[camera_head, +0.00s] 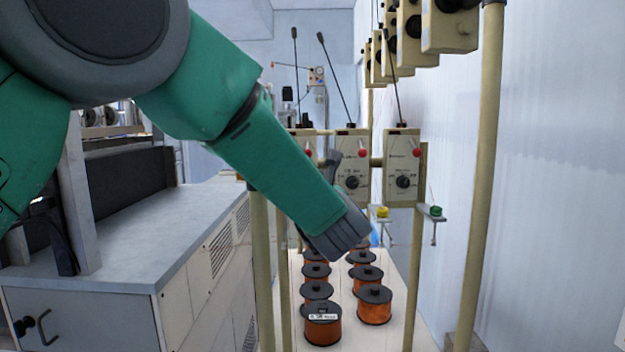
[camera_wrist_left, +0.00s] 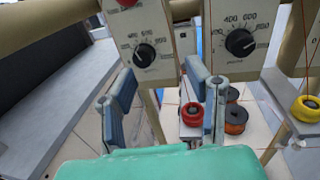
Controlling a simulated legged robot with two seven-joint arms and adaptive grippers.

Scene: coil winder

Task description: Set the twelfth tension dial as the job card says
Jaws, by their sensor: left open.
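Cream tension boxes hang in a row, each with a black dial and a printed scale. In the head view, one dial (camera_head: 352,182) is just right of my left gripper (camera_head: 338,222), and another dial (camera_head: 403,182) is further right. In the left wrist view, a left dial (camera_wrist_left: 145,54) and a larger right dial (camera_wrist_left: 240,42) show, with 400 and 600 readable by the right one. My left gripper (camera_wrist_left: 163,88) is open and empty, its fingers below and around the left dial, apart from it. I cannot tell which dial is the twelfth. No job card is readable.
Copper wire spools (camera_head: 374,304) stand in rows on a pale board under the boxes. Beige posts (camera_head: 480,170) flank the rack. Yellow (camera_head: 382,212) and green (camera_head: 436,211) guides stick out below the boxes. A grey cabinet (camera_head: 120,260) stands at left.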

